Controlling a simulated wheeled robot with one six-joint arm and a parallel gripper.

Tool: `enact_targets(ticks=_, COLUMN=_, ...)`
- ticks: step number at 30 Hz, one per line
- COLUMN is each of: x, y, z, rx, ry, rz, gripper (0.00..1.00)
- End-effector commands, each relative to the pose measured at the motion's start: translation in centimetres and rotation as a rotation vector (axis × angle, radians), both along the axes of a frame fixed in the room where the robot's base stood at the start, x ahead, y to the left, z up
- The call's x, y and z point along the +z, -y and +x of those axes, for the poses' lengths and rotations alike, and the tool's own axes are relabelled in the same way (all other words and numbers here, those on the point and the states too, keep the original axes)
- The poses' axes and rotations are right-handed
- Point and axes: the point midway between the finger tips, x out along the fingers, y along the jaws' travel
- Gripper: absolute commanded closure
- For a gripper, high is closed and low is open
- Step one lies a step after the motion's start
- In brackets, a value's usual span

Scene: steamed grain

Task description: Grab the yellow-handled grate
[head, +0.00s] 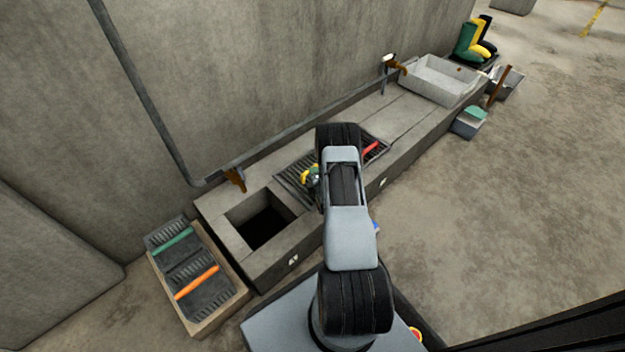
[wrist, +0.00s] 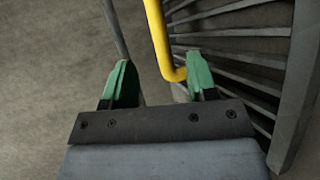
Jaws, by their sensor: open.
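The yellow-handled grate (head: 291,180) lies on the concrete bench beside a square opening. My arm hides part of it in the head view. Its yellow handle (head: 305,174) shows next to my gripper (head: 313,180). In the wrist view the yellow handle (wrist: 160,42) runs down from the top edge and bends right near the green fingertips. The dark bars of the grate (wrist: 235,32) fill the right side. My gripper (wrist: 160,78) is open, and the bend of the handle lies close to its right fingertip. I cannot tell whether they touch.
A red-handled grate (head: 373,148) lies beyond my arm. The square opening (head: 264,222) is at the bench's near end. A low tray (head: 206,325) holds grates with green and orange handles. A wall pipe (head: 145,92) and a tap (head: 235,178) are behind. A white sink (head: 440,80) is farther along.

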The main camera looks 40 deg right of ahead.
Motion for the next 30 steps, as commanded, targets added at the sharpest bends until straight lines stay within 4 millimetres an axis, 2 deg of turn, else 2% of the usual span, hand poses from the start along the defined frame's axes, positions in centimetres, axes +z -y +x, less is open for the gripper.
enact_targets(ticks=8, x=-0.9, y=0.6, z=1.5, rx=0.001, ry=0.002, rz=-0.002, gripper=0.47)
enact_targets(ticks=12, x=-1.8, y=1.4, z=3.2, rx=0.002, ry=0.002, rz=-0.002, gripper=0.47)
enact_targets(ticks=18, x=-2.2, y=2.2, z=4.9, rx=0.001, ry=0.001, rz=0.000, gripper=0.47)
enact_targets(ticks=27, x=-2.1, y=2.3, z=5.2, rx=0.001, ry=-0.001, rz=0.002, gripper=0.47)
enact_targets(ticks=30, x=-2.1, y=2.3, z=5.2, rx=0.001, ry=-0.001, rz=0.002, gripper=0.55)
